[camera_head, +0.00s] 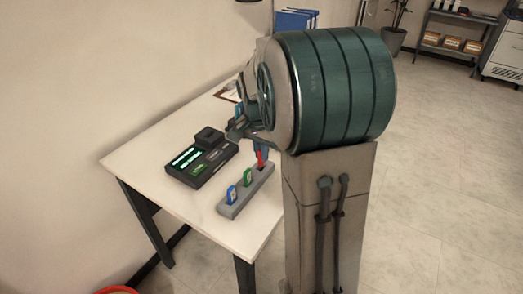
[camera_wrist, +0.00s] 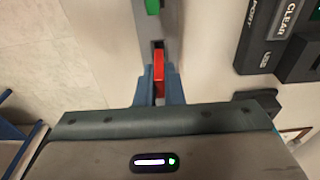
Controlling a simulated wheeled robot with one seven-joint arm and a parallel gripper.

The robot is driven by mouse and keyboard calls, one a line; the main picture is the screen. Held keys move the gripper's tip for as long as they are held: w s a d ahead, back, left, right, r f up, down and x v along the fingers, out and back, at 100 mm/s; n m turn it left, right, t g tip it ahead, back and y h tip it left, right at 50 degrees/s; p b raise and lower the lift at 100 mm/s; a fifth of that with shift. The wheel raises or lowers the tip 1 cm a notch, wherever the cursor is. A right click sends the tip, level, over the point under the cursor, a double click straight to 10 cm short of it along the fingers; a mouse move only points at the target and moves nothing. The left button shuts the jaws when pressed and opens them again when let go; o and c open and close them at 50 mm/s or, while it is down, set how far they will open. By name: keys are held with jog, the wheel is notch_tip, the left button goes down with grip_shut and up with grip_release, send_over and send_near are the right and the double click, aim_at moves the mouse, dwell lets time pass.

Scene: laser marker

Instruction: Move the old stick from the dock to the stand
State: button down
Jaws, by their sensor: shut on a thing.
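My gripper (camera_wrist: 158,92) is shut on a red stick (camera_wrist: 159,68), with one finger on each side of it. In the head view the red stick (camera_head: 260,159) is upright at the far end of the grey stand (camera_head: 240,200). In the wrist view its end is at a dark slot of the stand (camera_wrist: 172,20); I cannot tell how deep it sits. A blue stick (camera_head: 232,194) and a green stick (camera_head: 248,176) stand in other slots. The black dock (camera_head: 181,178) with green lit displays lies to the left of the stand.
The white table (camera_head: 135,155) has free room in front of the dock. A clipboard (camera_head: 226,93) lies farther back, and blue binders (camera_head: 296,18) stand behind. My arm hides the table's right part. Shelves (camera_head: 455,30) stand far off at the right.

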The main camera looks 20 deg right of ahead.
jog(key=shift+f+b, duration=0.65)
jog(key=shift+f, duration=0.45)
jog(key=c, duration=1.5)
grip_release()
jog(key=r+p, duration=0.2)
jog(key=r, duration=0.4)
jog(key=a+r+p, duration=0.1)
jog(key=r+p, duration=0.2)
jog(key=r, duration=0.4)
jog(key=s+r+p, duration=0.1)
jog(key=r+p, duration=0.2)
jog(key=r, duration=0.3)
jog(key=shift+a+r, duration=0.2)
jog(key=shift+r, duration=0.2)
jog(key=shift+p, duration=0.3)
